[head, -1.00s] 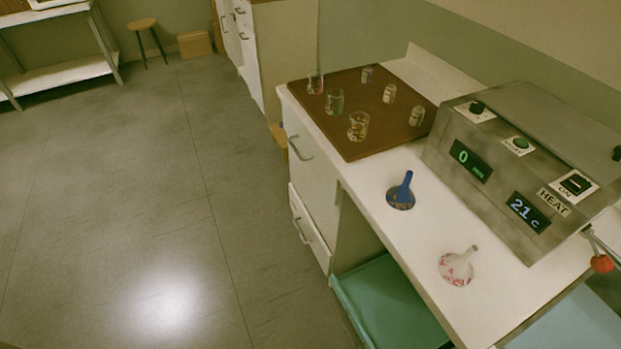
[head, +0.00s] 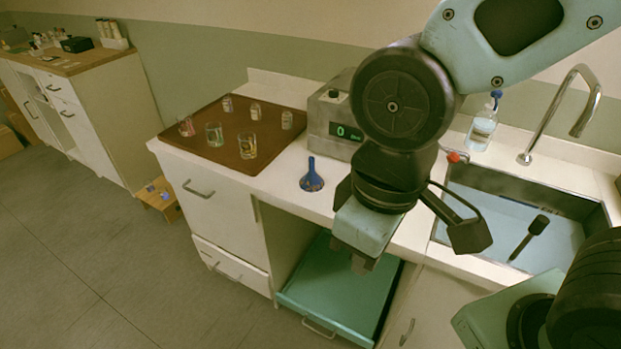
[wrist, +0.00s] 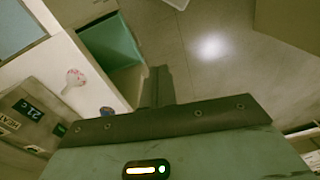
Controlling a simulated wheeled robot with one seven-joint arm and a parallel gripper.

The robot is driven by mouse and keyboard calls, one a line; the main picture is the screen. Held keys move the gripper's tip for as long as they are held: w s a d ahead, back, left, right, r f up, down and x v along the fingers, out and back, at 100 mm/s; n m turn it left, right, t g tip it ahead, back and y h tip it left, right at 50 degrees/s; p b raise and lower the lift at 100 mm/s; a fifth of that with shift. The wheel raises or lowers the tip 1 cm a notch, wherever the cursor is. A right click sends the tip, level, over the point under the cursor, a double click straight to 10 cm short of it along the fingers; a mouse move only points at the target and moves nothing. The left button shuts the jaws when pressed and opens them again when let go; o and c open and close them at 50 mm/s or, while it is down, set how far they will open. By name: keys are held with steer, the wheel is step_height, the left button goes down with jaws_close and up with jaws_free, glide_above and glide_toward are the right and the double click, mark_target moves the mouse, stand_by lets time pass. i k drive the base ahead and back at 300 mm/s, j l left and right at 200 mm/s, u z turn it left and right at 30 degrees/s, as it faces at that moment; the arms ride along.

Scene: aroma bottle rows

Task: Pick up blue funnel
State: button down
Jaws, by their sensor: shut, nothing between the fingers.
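The blue funnel (head: 311,175) stands spout-up on the white counter, left of my arm in the head view. In the wrist view a small blue-and-brown piece of it (wrist: 106,111) shows at the edge of my gripper's body, which hides the rest. My gripper (head: 361,264) points down in front of the counter, right of the funnel and apart from it, over the teal shelf. Its fingers (wrist: 159,84) are together with nothing between them in the wrist view.
A brown board (head: 205,140) with several small glass beakers and jars lies left of the funnel. The grey heater (head: 330,125) stands behind it. A sink (head: 520,230) is at the right.

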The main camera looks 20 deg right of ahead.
mark_target(312, 181)
steer(key=i+j, duration=0.2)
steer(key=j, duration=0.2)
steer(key=i+j, duration=0.2)
steer(key=j, duration=0.2)
steer(key=i+j, duration=0.2)
steer(key=j, duration=0.2)
steer(key=j+z, duration=0.1)
steer(key=z, duration=0.4)
steer(key=j+z, duration=0.1)
steer(key=z, duration=0.35)
steer(key=j+z, duration=0.1)
steer(key=z, duration=0.4)
steer(key=j+z, duration=0.1)
steer(key=z, duration=0.4)
steer(key=i+j, duration=0.05)
